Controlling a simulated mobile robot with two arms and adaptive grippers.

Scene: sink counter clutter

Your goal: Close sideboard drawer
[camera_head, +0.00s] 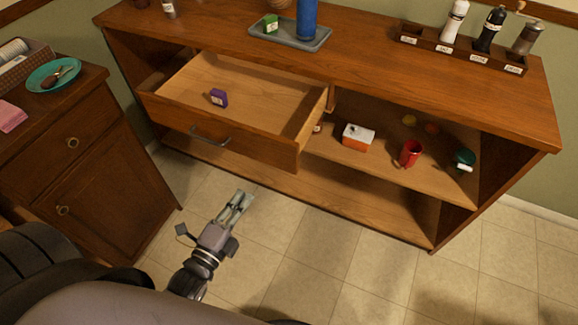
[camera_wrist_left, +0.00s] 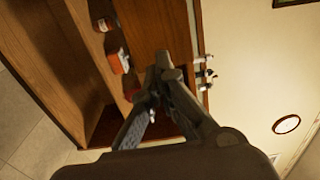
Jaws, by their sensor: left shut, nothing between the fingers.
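The wooden sideboard (camera_head: 365,70) stands against the wall in the head view, with its drawer (camera_head: 225,145) pulled out at the left. The drawer front carries a grey bar handle (camera_head: 210,137). A small purple box (camera_head: 218,97) lies inside the drawer. My left gripper (camera_head: 240,200) is shut and empty, in front of the drawer and below its front in the picture, apart from the handle. In the left wrist view its fingers (camera_wrist_left: 160,85) point toward the sideboard's shelves. My right gripper is not in view.
A lower cabinet (camera_head: 90,150) with a teal plate (camera_head: 53,75) stands at the left. The open shelf holds an orange-white box (camera_head: 358,137) and a red mug (camera_head: 410,153). A grey tray (camera_head: 290,36) and a bottle rack (camera_head: 465,50) sit on top. The tiled floor (camera_head: 330,260) in front is clear.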

